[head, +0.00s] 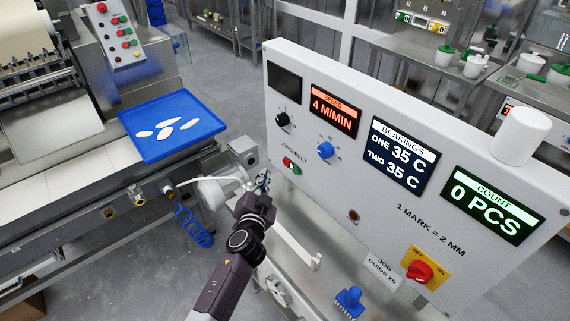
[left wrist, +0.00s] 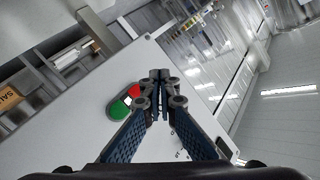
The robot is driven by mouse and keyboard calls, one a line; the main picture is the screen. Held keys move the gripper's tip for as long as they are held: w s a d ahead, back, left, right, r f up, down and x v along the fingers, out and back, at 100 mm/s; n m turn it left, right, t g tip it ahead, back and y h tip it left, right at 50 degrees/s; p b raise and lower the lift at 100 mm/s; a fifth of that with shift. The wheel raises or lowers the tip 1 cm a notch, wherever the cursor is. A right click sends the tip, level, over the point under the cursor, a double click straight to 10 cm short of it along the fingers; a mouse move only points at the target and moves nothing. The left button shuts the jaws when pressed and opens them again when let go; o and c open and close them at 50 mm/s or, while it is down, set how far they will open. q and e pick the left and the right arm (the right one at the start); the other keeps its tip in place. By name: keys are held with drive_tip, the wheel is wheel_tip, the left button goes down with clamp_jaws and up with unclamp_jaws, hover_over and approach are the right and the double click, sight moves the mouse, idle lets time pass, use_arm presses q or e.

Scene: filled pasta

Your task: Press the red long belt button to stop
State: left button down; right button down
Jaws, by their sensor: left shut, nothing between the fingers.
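The long belt button is a small red and green oblong (head: 291,165) under the LONG BELT label, on the left part of the white control panel (head: 330,165). In the left wrist view its red half (left wrist: 134,91) lies just left of the fingertips and its green half (left wrist: 118,108) lies farther left. My left gripper (head: 264,182) is shut and empty, in front of the panel, left of and a little below the button in the head view. It also shows in the left wrist view (left wrist: 160,80). I cannot tell the exact gap to the panel. My right gripper is not in view.
The panel also carries a black knob (head: 282,119), a blue knob (head: 325,150), lit displays and a red switch on a yellow plate (head: 420,271). A blue tray (head: 150,151) with white pasta pieces sits at left. A blue-handled brush (head: 350,300) lies below the panel.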

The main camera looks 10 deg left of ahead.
sight(286, 162)
use_arm(q)
drive_tip(key=shift+w+d+b, duration=0.4)
drive_tip(key=shift+w+d, duration=0.35)
drive_tip(key=shift+w, duration=0.2)
drive_tip(key=shift+w+d+b, duration=0.35)
drive_tip(key=shift+w+d, duration=0.35)
drive_tip(key=shift+w, duration=0.2)
drive_tip(key=shift+w+d+b, duration=0.25)
drive_tip(key=shift+w+b, duration=0.05)
drive_tip(key=shift+w, duration=0.05)
